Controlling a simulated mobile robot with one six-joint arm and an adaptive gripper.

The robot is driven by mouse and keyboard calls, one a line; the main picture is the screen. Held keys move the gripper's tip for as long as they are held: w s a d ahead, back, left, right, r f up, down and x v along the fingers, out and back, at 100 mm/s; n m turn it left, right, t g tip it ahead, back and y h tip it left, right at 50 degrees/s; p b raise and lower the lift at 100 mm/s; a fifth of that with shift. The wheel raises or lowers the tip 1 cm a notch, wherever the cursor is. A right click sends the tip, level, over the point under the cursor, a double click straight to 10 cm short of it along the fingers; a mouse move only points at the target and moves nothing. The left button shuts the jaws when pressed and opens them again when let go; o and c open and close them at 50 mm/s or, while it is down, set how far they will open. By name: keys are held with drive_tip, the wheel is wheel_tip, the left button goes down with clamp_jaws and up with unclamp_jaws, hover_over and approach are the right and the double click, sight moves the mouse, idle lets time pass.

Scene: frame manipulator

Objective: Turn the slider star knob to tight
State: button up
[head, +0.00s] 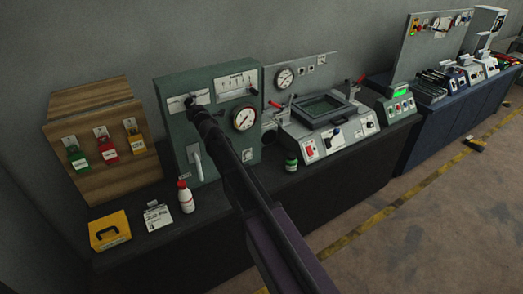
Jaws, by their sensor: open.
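The green cabinet (212,148) stands on the bench, with a white slider plate (176,103) at its upper left. My arm reaches up from the lower right, and my gripper (190,102) is at this plate, in front of its right part. The gripper is small and dark here; its fingers are hard to make out, and it is open. I cannot pick out the slider star knob; the gripper covers the area around it. Whether the fingers are around the knob or touching it, I cannot tell.
Beside the plate are a scale panel (237,85), a round gauge (243,118) and a pale lever (197,160). A white bottle (185,197), yellow box (110,230) and green jar (291,162) stand on the bench. A wooden padlock board (95,110) stands left.

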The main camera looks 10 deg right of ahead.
drive_tip(key=n, duration=0.6)
drive_tip(key=shift+y, duration=0.4)
drive_tip(key=n, duration=0.5)
drive_tip(key=shift+r+n+g, duration=0.1)
drive_tip(key=shift+n+g, duration=0.2)
drive_tip(key=n+p, duration=0.1)
drive_tip(key=n, duration=0.5)
drive_tip(key=shift+y, duration=0.3)
drive_tip(key=n, duration=0.4)
drive_tip(key=shift+g, duration=0.4)
drive_tip(key=v, duration=1.4)
drive_tip(key=s+d+f+m+g+h+b, duration=0.2)
drive_tip(key=d+f+m+h, duration=0.4)
drive_tip(key=d+m, duration=0.3)
drive_tip(key=s+d+f+m+g+h+b, duration=0.2)
drive_tip(key=s+d+f+m+h, duration=0.2)
drive_tip(key=d+m, duration=0.5)
drive_tip(key=shift+s+f+m+h, duration=0.15)
drive_tip(key=shift+f+m+h, duration=0.95)
drive_tip(key=shift+m, duration=2.3)
